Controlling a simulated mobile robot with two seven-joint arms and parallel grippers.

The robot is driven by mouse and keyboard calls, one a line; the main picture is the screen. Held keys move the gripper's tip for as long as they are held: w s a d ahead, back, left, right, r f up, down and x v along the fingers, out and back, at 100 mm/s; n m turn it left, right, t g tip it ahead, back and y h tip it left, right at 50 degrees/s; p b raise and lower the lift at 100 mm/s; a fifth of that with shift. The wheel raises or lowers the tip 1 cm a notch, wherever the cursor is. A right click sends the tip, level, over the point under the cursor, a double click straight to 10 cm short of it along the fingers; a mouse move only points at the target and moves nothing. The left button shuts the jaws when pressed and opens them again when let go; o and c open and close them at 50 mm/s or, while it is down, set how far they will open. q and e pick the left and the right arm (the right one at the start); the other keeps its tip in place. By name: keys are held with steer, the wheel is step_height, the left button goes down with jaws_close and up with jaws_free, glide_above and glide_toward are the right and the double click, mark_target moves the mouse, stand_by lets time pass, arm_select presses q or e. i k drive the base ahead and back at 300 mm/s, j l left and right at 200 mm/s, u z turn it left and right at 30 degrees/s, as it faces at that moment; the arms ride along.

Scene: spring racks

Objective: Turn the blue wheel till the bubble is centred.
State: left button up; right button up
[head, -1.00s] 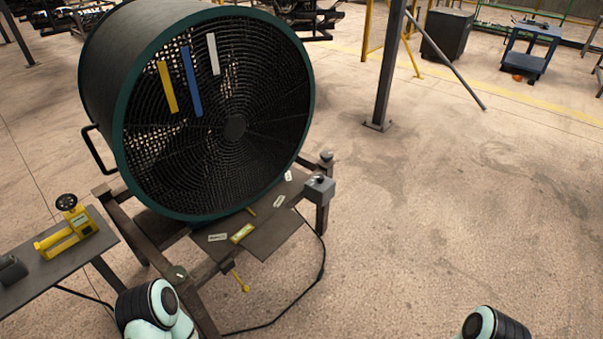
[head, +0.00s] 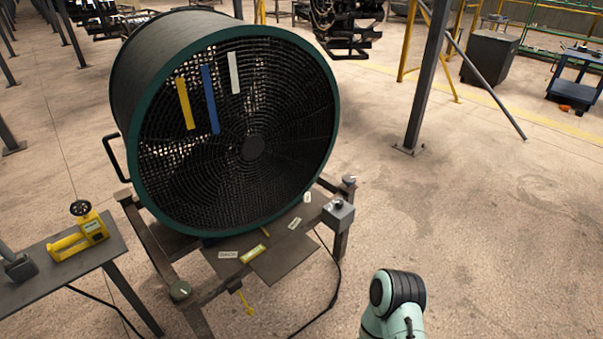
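A big drum fan (head: 252,148) with a dark green rim stands on a brown metal frame. A small yellow piece (head: 253,254), perhaps the level, lies on the plate below the fan; its bubble is too small to make out. I cannot make out a blue wheel. A round grey-green knob (head: 180,291) sits at the frame's front left corner, and a darker knob (head: 348,180) at the right corner. A yellow handle (head: 245,302) hangs below the plate. Neither of my grippers is in view; only a pale green arm link of mine shows at the bottom.
A side table (head: 60,268) at left holds a yellow device (head: 85,235) with a black wheel. A grey box (head: 338,213) is fixed at the frame's right. A black cable (head: 335,275) runs to the floor. A dark post (head: 425,85) stands behind. Floor at right is clear.

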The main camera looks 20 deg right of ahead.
mark_target(349, 180)
steer(key=i+l+u, duration=0.15)
steer(key=l+u, duration=0.55)
steer(key=l, duration=0.25)
steer(key=i+l+u, duration=0.1)
steer(key=l+u, duration=0.3)
steer(key=l, duration=1.65)
steer(key=l+u, duration=0.1)
steer(key=l, duration=0.8)
steer(key=k+l, duration=0.15)
steer(key=l, duration=0.8)
